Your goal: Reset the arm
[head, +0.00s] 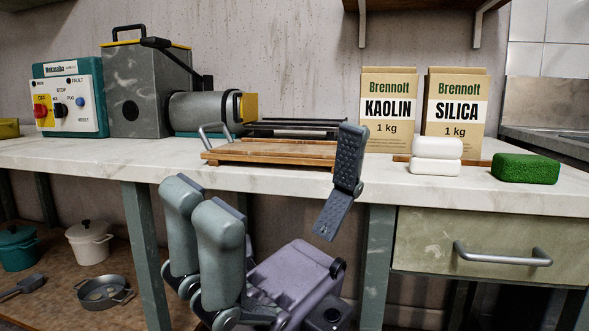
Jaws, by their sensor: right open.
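My right gripper (274,168) is in the head view at the lower middle, in front of the counter's front edge. It points up, with two rounded grey-green fingers on the left and one dark ridged finger on the right. The fingers are spread wide apart and nothing is between them. The right finger overlaps the right end of a wooden board (270,150) in the picture; I cannot tell the gap in depth. My left gripper is not in view.
The pale counter (90,155) holds a grey machine (150,95), a control box (70,100), a KAOLIN package (388,110), a SILICA package (455,115), white blocks (436,158) and a green block (525,168). A drawer (490,240) is below. Pots (90,242) stand on the lower shelf.

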